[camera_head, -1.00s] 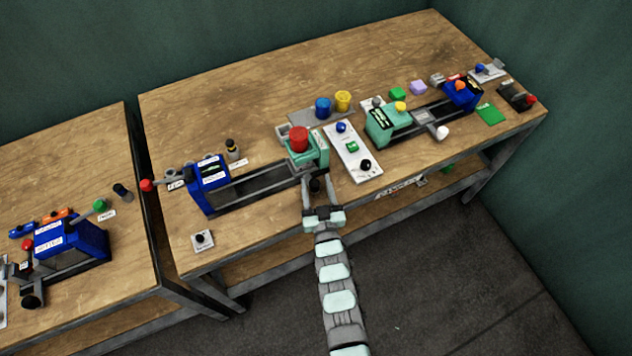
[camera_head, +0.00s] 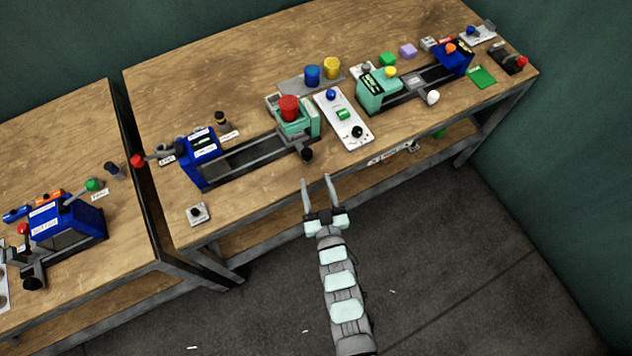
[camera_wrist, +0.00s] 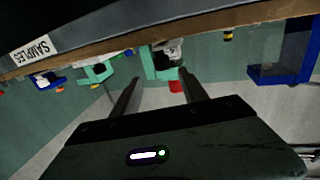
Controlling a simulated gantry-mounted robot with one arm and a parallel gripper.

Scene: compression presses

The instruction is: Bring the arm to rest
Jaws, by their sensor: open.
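My gripper (camera_head: 319,186) is in front of the near edge of the right workbench (camera_head: 330,32) in the head view. Its two fingers are spread apart with nothing between them. The fingers also show in the wrist view (camera_wrist: 160,88), with the bench edge and the presses upside down beyond them.
A white control panel (camera_head: 343,118) with buttons lies beside the press. Blue (camera_head: 313,75) and yellow (camera_head: 332,68) cups stand behind. A second press (camera_head: 379,90) is further right. Another bench with a blue press (camera_head: 68,228) stands left. The floor (camera_head: 450,270) in front is free.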

